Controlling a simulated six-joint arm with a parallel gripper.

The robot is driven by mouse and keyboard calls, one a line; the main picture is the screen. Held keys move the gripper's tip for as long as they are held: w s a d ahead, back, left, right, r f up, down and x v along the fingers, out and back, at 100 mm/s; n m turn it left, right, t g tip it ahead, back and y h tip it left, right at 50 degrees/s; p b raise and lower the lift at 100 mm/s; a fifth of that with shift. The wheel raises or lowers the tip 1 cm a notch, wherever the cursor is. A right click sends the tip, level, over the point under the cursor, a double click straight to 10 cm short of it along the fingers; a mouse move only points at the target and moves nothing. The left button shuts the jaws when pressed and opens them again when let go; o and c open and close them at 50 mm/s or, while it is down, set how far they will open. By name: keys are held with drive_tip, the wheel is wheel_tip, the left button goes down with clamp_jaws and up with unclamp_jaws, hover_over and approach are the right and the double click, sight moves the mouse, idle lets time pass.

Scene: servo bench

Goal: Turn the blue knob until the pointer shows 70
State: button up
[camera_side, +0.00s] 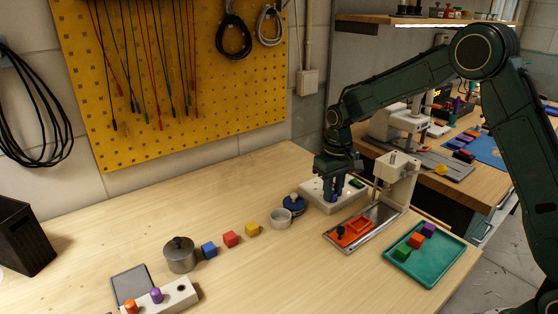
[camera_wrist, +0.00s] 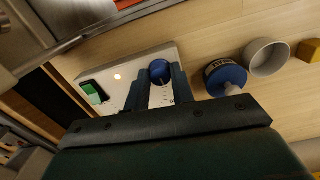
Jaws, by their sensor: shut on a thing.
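The blue knob (camera_wrist: 160,70) sits on a white box (camera_wrist: 120,78), seen in the wrist view. My gripper (camera_wrist: 160,78) points down over it, one finger on each side, and is shut on the knob. A pale line shows on the knob's near side, but the pointer's reading is too small to make out. Faint scale marks lie between the fingers.

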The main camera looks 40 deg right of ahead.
sight(333, 193)
drive_tip(key=n, duration=0.4)
drive_tip(key=shift+n, duration=2)
drive_tip(key=o, duration=1)
drive_tip(key=shift+r, duration=0.1)
wheel_tip(333, 193, up, 14)
